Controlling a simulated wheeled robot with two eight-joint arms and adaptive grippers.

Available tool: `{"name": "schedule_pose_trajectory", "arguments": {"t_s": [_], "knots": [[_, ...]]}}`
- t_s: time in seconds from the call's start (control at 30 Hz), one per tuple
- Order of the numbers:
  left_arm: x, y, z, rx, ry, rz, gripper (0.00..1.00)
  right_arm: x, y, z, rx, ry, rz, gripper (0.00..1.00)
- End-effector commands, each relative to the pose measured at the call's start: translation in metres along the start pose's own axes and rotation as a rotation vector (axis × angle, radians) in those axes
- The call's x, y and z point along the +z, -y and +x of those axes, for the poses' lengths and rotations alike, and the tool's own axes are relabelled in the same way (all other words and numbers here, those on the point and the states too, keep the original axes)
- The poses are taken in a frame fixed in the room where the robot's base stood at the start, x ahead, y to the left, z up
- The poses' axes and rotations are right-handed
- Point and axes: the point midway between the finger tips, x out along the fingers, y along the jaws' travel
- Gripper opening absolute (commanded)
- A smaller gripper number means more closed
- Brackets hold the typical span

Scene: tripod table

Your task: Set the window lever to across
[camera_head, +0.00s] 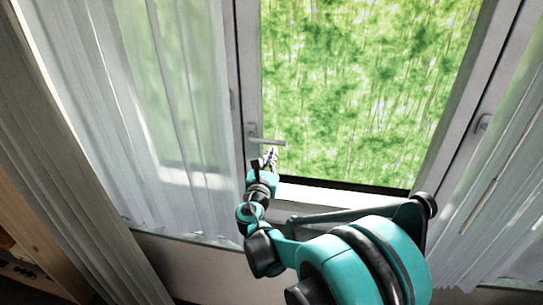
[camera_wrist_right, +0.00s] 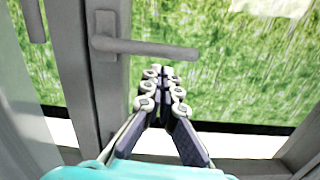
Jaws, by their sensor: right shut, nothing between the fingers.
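The grey window lever (camera_head: 267,141) sits on the left upright of the window frame. It points right, across from its base plate, and lies close to level in the right wrist view (camera_wrist_right: 150,48). My right gripper (camera_head: 271,151) is just below the lever in the head view. In the right wrist view its shut, empty fingers (camera_wrist_right: 162,71) point up at the lever's underside, below the middle of the handle. I cannot tell whether the fingertips touch it. My left gripper is not in view.
White sheer curtains (camera_head: 179,110) hang on the left, and another curtain (camera_head: 505,200) hangs on the right. A second handle (camera_head: 483,123) is on the right frame. The window sill (camera_head: 320,196) runs below the pane. A wooden piece of furniture (camera_head: 40,262) stands at lower left.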

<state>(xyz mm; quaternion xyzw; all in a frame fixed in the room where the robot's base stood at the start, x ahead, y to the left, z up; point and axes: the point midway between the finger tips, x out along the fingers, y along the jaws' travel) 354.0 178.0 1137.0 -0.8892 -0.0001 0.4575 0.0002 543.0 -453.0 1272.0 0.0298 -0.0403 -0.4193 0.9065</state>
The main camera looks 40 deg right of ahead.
Motion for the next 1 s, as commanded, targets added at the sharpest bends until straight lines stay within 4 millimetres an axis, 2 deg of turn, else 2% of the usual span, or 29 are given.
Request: {"name": "schedule_pose_trajectory", "arguments": {"t_s": [0.03,0.2,0.27,0.4,0.6,0.8,1.0], "knots": [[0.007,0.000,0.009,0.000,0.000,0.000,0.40,-0.012,0.000,-0.001,0.001,0.000,0.000,0.00],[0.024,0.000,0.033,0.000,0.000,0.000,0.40,-0.043,-0.001,-0.002,0.002,-0.001,0.000,0.00],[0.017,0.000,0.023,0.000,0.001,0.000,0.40,-0.033,-0.003,-0.021,0.007,-0.001,0.000,0.00],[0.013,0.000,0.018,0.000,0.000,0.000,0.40,-0.031,-0.003,-0.054,0.007,-0.001,0.000,0.00],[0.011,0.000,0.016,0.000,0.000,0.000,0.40,-0.031,-0.002,-0.088,0.005,-0.001,0.000,0.00],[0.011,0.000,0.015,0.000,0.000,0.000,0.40,-0.032,-0.001,-0.101,0.002,-0.001,0.000,0.00],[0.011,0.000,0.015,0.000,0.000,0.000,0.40,-0.032,-0.001,-0.101,0.002,-0.001,0.000,0.00]]}}
